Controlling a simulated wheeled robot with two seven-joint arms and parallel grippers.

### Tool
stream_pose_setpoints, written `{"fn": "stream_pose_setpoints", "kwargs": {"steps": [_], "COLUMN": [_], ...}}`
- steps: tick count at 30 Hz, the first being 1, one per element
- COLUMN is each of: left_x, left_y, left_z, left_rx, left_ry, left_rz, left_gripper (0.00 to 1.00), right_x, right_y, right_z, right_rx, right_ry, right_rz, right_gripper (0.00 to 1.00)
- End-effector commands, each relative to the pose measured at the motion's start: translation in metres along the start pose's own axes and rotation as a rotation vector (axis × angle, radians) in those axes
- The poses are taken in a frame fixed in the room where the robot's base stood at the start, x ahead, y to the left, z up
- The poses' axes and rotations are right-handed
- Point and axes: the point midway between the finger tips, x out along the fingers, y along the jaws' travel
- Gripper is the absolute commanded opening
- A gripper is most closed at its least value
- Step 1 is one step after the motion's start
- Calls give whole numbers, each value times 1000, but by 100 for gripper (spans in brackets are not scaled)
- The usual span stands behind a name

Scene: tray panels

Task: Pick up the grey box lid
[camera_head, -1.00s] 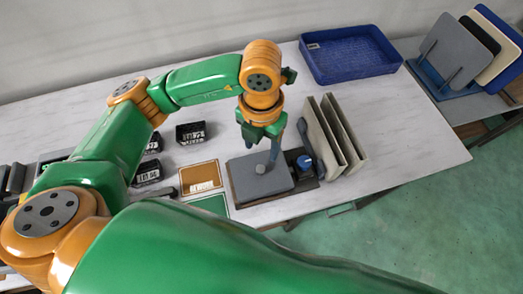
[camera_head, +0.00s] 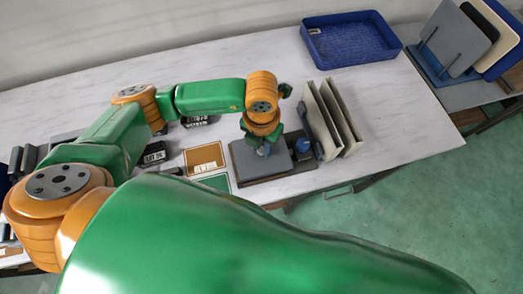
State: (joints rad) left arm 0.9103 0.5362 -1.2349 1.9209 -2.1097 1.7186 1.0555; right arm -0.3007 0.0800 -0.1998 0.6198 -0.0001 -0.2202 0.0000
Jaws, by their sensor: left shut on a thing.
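The grey box lid (camera_head: 245,164) is a flat grey square with a small knob on top, at the table's front edge near the middle. A dark tray or base (camera_head: 285,171) shows around its right and front edges. My left gripper (camera_head: 264,147) is directly over the lid, pointing down, with its fingers shut on the knob. The fingers hide most of the knob. The lid looks level; I cannot tell whether it is raised off what is under it. My right gripper is not in view.
Close right of the lid are a blue round object (camera_head: 304,147) and two upright beige panels (camera_head: 340,120). A blue crate (camera_head: 350,42) stands at the back. Brown (camera_head: 204,158) and green (camera_head: 217,182) cards lie to the left. The table right of the panels is clear.

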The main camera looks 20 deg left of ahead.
Motion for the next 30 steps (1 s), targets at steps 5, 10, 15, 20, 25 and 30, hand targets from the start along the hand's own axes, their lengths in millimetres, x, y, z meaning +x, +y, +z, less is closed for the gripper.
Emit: {"fn": "stream_pose_setpoints", "kwargs": {"steps": [5,10,15,20,25,30], "left_x": [-1,-18,-53,-95,-114,-127], "left_y": [0,0,-20,-56,-100,-122], "left_z": [0,1,-8,-25,-47,-58], "left_rx": [0,-1,10,14,12,5], "left_ry": [-1,-4,-8,-10,-6,-2], "left_rz": [0,-2,-3,-1,0,1], "left_gripper": [0,0,0,0,0,0], "right_x": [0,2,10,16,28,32], "right_y": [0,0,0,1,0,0], "right_z": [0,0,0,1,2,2], "right_rx": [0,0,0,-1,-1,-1], "right_ry": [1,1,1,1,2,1], "right_rz": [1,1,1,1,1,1], "right_gripper": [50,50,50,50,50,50]}}
